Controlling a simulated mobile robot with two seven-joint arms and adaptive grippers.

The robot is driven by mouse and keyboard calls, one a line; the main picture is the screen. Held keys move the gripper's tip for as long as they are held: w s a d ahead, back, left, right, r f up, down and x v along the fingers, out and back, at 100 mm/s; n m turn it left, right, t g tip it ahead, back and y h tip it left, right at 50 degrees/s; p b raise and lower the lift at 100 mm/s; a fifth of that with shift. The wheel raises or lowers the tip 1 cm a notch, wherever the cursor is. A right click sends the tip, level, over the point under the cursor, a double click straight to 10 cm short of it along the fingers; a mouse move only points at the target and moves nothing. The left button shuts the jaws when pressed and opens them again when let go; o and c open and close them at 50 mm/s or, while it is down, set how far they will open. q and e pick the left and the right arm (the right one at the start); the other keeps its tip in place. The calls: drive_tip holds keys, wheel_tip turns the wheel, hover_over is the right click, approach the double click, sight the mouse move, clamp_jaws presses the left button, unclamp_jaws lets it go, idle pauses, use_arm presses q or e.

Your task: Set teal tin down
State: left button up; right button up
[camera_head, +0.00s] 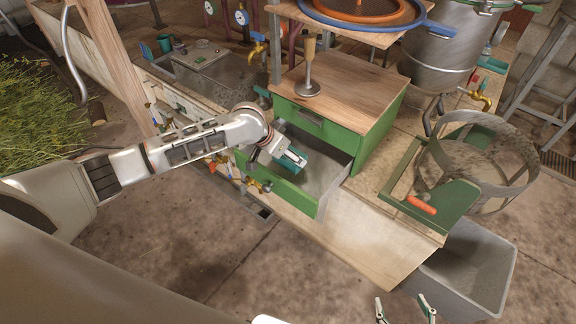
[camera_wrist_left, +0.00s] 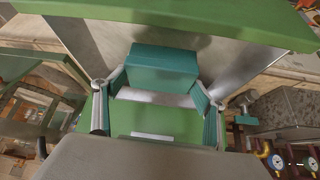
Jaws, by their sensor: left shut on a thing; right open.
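The teal tin (camera_head: 293,157) is held over the open green drawer (camera_head: 334,178) in the head view. In the left wrist view the teal tin (camera_wrist_left: 165,66) shows as a block between the fingertips. My left gripper (camera_head: 285,154) is shut on it; its two fingers (camera_wrist_left: 158,92) are at the tin's sides. Whether the tin touches the drawer floor is hard to tell. My right gripper (camera_head: 405,309) is open and empty at the bottom edge of the head view, far from the tin.
The drawer belongs to a green cabinet with a wooden top (camera_head: 340,88), where a wooden-handled tool (camera_head: 308,76) stands. A green frame with an orange handle (camera_head: 421,205) and a round mesh basket (camera_head: 480,165) are at the right. A grey bin (camera_head: 465,275) sits below them.

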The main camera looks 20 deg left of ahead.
use_arm(q)
wheel_tip(320, 180, down, 5)
drive_tip(key=shift+b, duration=0.75)
drive_tip(key=shift+f, duration=0.35)
use_arm(e)
drive_tip(key=shift+w+d+f, duration=0.15)
drive_tip(key=shift+w+d, duration=0.1)
drive_tip(key=shift+w, duration=0.35)
use_arm(q)
drive_tip(key=shift+f, duration=0.1)
